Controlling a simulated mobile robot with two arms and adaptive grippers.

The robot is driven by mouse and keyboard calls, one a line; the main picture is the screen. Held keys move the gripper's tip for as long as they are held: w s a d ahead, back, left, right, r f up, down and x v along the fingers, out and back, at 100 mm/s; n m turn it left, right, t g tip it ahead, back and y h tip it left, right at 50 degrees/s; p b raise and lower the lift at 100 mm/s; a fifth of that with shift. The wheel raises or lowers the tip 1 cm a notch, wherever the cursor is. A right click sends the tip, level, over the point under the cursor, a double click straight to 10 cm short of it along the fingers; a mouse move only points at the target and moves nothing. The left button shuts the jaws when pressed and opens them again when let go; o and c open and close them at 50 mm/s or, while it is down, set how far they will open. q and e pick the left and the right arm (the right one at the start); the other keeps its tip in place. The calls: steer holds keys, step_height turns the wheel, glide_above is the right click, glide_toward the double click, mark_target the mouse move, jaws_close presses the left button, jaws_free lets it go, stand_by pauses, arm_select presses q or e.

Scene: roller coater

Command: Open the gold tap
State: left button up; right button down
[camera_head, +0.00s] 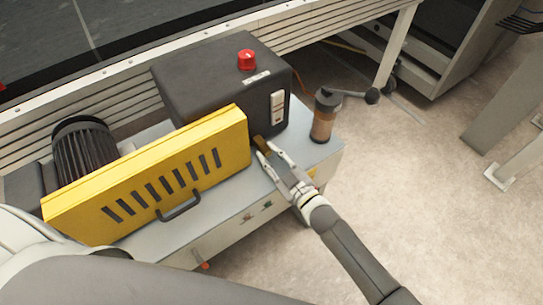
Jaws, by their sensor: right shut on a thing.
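The gold tap (262,143) is a small brownish-gold piece at the foot of the dark grey box, just right of the yellow guard. My right gripper (266,152) reaches it from the lower right, with its fingers closed on it. The fingers hide part of the tap, and I cannot tell how far it is turned. My left gripper is not in view.
The dark box (205,75) carries a red knob (247,60). A slotted yellow guard (150,180) with a handle stands left of the tap. A brown cylinder with a crank (323,116) stands to the right. The floor (420,200) at right is clear.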

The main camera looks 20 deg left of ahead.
steer(key=shift+n, duration=0.4)
steer(key=c, duration=1.2)
jaws_free()
steer(key=shift+s+f, duration=0.1)
